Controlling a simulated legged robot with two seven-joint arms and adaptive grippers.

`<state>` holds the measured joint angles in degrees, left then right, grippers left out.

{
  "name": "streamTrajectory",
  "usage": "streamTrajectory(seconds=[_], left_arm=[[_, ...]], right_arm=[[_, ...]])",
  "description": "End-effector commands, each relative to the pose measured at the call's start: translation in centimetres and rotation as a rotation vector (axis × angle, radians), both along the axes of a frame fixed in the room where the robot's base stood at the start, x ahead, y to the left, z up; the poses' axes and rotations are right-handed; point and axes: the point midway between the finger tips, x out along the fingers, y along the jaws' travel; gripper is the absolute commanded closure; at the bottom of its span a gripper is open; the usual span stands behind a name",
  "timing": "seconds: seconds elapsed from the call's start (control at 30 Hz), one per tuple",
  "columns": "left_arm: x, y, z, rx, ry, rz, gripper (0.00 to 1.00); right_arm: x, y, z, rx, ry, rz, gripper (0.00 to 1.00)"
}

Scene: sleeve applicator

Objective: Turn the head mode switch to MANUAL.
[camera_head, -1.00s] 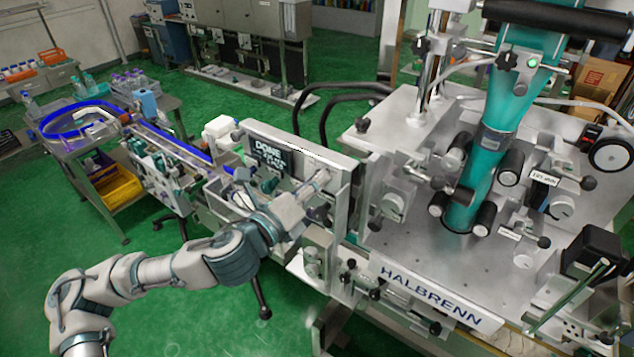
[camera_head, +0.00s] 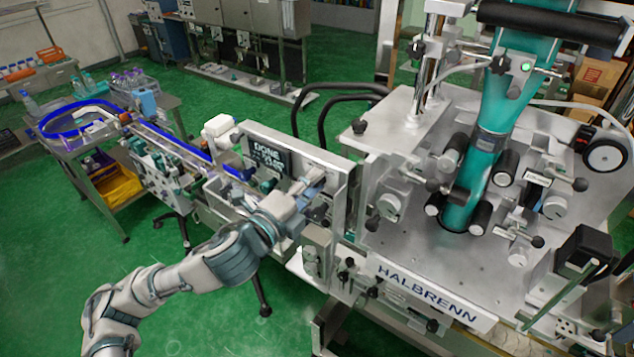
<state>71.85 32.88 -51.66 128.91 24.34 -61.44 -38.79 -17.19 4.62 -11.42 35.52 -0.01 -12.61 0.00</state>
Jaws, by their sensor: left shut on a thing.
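The head mode switch is on or near the panel with the dark screen (camera_head: 268,154), but I cannot make it out behind my gripper. My left gripper (camera_head: 314,184) is at the lower right part of this panel's face, and its arm comes in from the lower left. It is shut on a small part there, which the gripper hides. The screen to the upper left of the gripper shows light lettering, partly legible as "DONE". The switch's setting cannot be read. My right gripper is not in view.
The HALBRENN machine (camera_head: 428,292) with its teal column (camera_head: 484,160) and several rollers stands to the right of the panel. A conveyor with blue rails (camera_head: 180,145) runs off to the left. Black hoses (camera_head: 330,95) arch behind the panel. Green floor (camera_head: 60,240) is clear at the lower left.

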Motion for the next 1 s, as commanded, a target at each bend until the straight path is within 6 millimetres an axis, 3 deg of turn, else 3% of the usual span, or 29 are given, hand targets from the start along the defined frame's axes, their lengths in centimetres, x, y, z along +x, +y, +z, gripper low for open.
streamTrajectory(seconds=[0.6,0.63,0.73,1.0], left_arm=[[0.25,0.33,-0.27,-0.037,0.035,0.01,1.0],[0.25,0.33,-0.29,-0.037,0.035,0.01,0.71],[0.22,0.28,-0.28,-0.038,0.035,0.008,0.49],[0.1,-0.42,-0.21,-0.034,0.032,0.002,0.49]], right_arm=[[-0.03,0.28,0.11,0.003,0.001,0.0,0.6],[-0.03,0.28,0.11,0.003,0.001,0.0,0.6],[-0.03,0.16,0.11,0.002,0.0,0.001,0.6],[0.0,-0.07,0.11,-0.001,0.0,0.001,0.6]])
